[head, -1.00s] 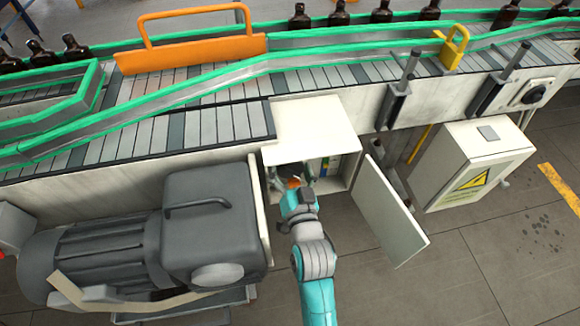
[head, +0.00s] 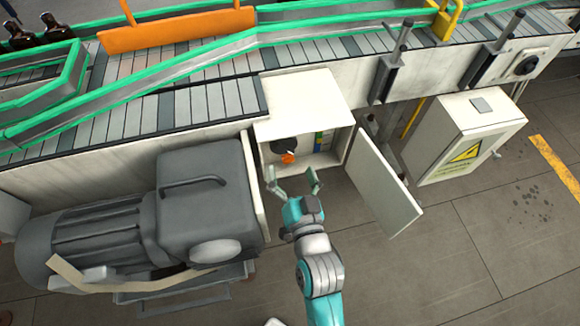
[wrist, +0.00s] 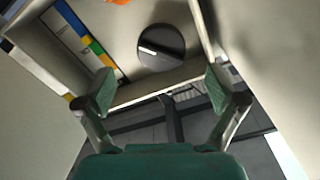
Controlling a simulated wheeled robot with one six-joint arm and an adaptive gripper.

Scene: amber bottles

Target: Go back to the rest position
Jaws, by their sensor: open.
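My gripper (head: 292,182) is open and empty, just outside the front opening of a white cabinet (head: 303,103) under the conveyor. In the wrist view its two green fingertips (wrist: 160,90) stand wide apart with nothing between them. Inside the cabinet is a dark round knob (head: 282,145) with a white mark, which also shows in the wrist view (wrist: 162,47). An orange part (head: 288,158) sits by it, and its edge shows at the top of the wrist view (wrist: 118,2). The fingers appear clear of both.
The cabinet door (head: 385,185) hangs open to the right. A grey motor (head: 120,220) stands close on the left. A box with a yellow warning sign (head: 466,153) is to the right. Amber bottles (head: 55,28) stand on the conveyor. The floor (head: 450,265) at lower right is clear.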

